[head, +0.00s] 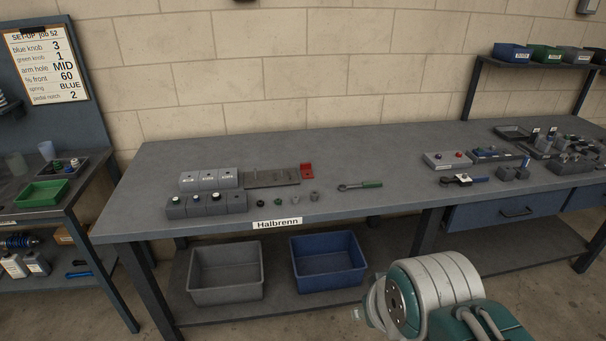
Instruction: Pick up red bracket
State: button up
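The red bracket (308,170) sits on the grey workbench (370,159), at the right end of a flat dark plate (270,179) with upright pins. It looks like a small L-shaped piece with one side standing up. I cannot tell whether it rests on the plate or just beside it. Part of my arm, teal and light grey, shows at the lower right, in front of the bench and well apart from the bracket.
Grey blocks (208,203) stand left of the plate, with several small knobs in front. A green-handled wrench (360,185) lies to the right. Grey (226,290) and blue (328,281) bins stand on the lower shelf. Fixtures crowd the bench's right end; its middle is mostly clear.

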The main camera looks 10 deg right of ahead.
aim_at(306, 169)
jog(key=i+l, duration=0.1)
jog(key=i, duration=0.8)
jog(key=i+l, duration=0.1)
jog(key=i, duration=0.8)
